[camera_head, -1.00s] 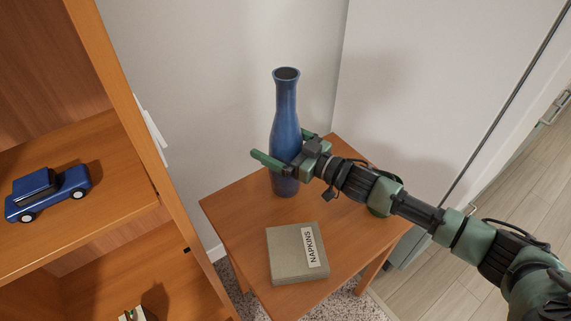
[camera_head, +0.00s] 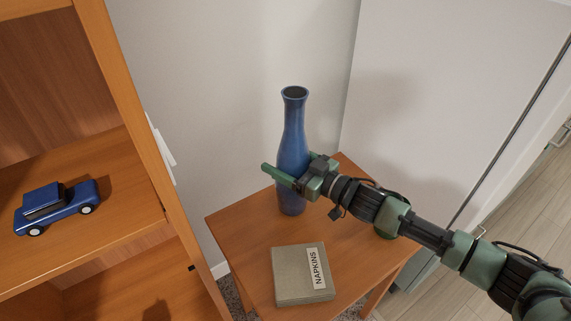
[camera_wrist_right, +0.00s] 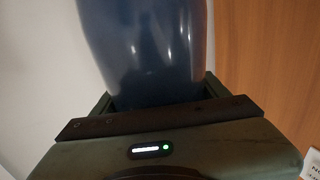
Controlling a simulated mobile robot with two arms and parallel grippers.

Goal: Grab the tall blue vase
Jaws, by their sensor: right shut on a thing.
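The tall blue vase (camera_head: 293,140) stands upright at the back of a small wooden table (camera_head: 240,221). My right gripper (camera_head: 290,170) comes in from the right and is shut on the vase's lower body, with one green finger on its front side and the other mostly hidden behind it. I cannot tell whether the vase's base touches the table. In the right wrist view the vase (camera_wrist_right: 150,45) fills the space between the fingers. My left gripper is not in view.
A napkin box (camera_head: 296,274) lies at the front of the table. A wooden shelf (camera_head: 150,185) with a blue toy car (camera_head: 57,208) stands at the left. Walls (camera_head: 230,90) close off the back, and a white door or panel (camera_head: 440,90) is at the right.

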